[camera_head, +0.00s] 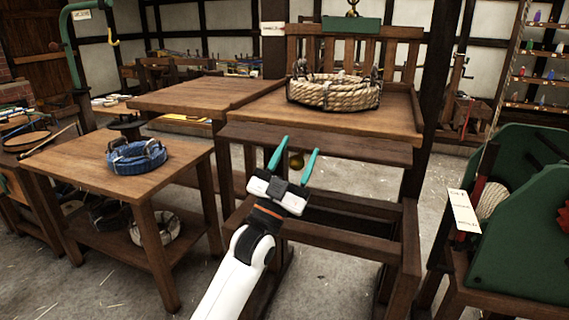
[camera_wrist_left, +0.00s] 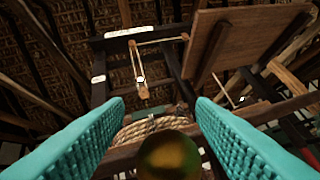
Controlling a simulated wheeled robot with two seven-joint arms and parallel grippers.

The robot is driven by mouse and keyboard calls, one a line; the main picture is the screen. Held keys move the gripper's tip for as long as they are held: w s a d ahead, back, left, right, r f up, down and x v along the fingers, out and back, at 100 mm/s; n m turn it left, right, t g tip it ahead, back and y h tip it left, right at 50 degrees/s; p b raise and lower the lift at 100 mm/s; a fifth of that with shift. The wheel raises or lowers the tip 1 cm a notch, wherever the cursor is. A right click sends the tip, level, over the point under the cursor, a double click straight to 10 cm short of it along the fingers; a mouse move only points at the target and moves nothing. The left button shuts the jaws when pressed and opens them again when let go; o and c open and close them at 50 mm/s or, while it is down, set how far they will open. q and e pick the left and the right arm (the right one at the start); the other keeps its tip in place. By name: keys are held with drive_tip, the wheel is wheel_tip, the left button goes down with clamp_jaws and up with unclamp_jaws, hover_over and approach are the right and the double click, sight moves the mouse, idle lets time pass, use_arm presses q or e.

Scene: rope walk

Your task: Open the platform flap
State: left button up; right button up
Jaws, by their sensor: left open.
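The wooden platform (camera_head: 400,118) stands at centre and holds a coil of thick rope (camera_head: 333,92). A narrow dark board (camera_head: 330,146), which looks like the flap, runs along its front edge. A round brass knob (camera_head: 297,160) shows at this front. My left gripper (camera_head: 294,155) is open, with its teal fingers pointing up toward the board and the knob seen between them. In the left wrist view the knob (camera_wrist_left: 168,155) is large and low between the open fingers (camera_wrist_left: 160,112). I cannot tell whether either finger touches it. My right gripper is not in view.
A lower table (camera_head: 90,165) with a blue rope coil (camera_head: 136,157) stands at left. Another wooden top (camera_head: 200,95) adjoins the platform's left side. A green machine (camera_head: 520,210) stands at right. An open wooden frame (camera_head: 350,232) lies below the platform.

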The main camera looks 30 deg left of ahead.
use_arm(q)
drive_tip(key=s+p, duration=0.1)
drive_tip(key=s, duration=1.1)
drive_tip(key=shift+s+a+f, duration=0.25)
drive_tip(key=shift+s+f, duration=0.05)
drive_tip(key=shift+s, duration=0.05)
